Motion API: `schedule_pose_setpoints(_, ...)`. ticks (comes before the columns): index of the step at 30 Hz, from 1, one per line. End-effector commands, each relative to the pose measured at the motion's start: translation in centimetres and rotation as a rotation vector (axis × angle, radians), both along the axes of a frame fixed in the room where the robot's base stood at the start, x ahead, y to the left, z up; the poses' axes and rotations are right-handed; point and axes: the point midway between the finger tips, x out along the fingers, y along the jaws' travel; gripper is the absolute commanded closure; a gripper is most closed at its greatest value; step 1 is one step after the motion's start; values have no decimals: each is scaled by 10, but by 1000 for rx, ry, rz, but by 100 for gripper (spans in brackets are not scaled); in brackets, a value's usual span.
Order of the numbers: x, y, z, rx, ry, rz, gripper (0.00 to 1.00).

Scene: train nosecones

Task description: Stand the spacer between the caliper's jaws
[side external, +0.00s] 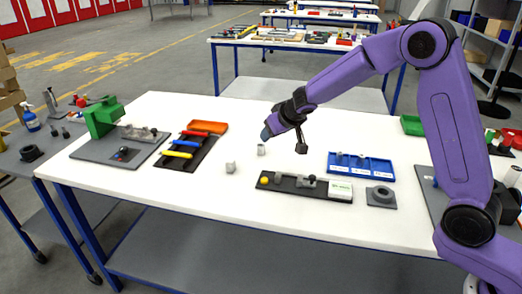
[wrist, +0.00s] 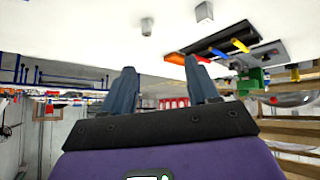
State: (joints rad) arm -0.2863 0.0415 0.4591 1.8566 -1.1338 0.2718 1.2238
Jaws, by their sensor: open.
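A dark fixture with small grey upright parts, a yellow knob and a white label block, which looks like the caliper (side external: 290,183), lies on the front middle of the white table. Two small grey pieces stand apart on the bare table to its left: a nearer one (side external: 231,168) and a farther one (side external: 261,149). Both also show at the top of the wrist view, a rounded one (wrist: 147,27) and a blocky one (wrist: 204,12). I cannot tell which is the spacer. My gripper (side external: 267,133) is above the table behind these pieces. In the wrist view its fingers (wrist: 160,76) are apart and empty.
A blue compartment tray (side external: 360,165) and a grey plate with a ring (side external: 381,197) sit right. Left are a black tray of coloured tools (side external: 187,152), an orange tray (side external: 206,127) and a green machine (side external: 103,117). Bare tabletop surrounds the two grey pieces.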

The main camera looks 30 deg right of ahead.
Motion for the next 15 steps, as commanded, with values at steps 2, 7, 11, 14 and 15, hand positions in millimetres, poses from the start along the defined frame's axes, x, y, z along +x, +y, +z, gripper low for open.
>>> schedule_pose_setpoints(2,12,-7,-7,21,-14,-29,41)
schedule_pose_setpoints(7,29,-23,-20,67,-41,-82,41)
schedule_pose_setpoints(11,36,-35,-28,94,-52,-111,41)
schedule_pose_setpoints(14,39,-40,-32,108,-55,-124,41)
schedule_pose_setpoints(15,39,-41,-32,111,-57,-127,41)
